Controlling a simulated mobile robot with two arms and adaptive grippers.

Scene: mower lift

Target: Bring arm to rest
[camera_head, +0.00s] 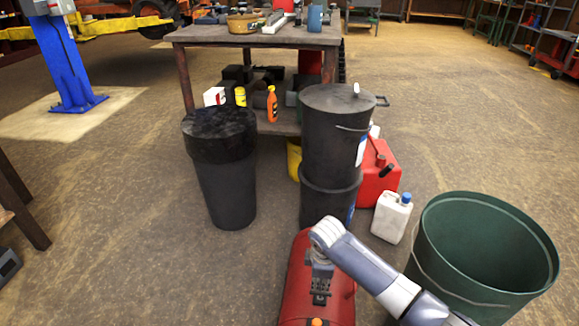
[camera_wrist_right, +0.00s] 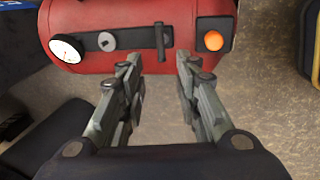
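My right arm (camera_head: 375,268) comes in from the lower right in the head view and bends down at the wrist. My right gripper (camera_head: 320,296) hangs over a red tank (camera_head: 298,290). In the right wrist view the two fingers of the right gripper (camera_wrist_right: 160,75) are apart, with only bare floor showing between them. The red tank (camera_wrist_right: 130,15) lies just past the fingertips there, with a gauge, a dark strip and an orange knob. I cannot tell whether the fingertips touch it. My left gripper is in neither view.
A black bin (camera_head: 225,180), stacked dark cans (camera_head: 332,150), a red fuel can (camera_head: 375,190), a white jug (camera_head: 391,217) and a green barrel (camera_head: 440,240) stand around the tank. A cluttered workbench (camera_head: 260,38) stands behind. A blue lift post (camera_head: 62,60) is far left. Floor is open at left.

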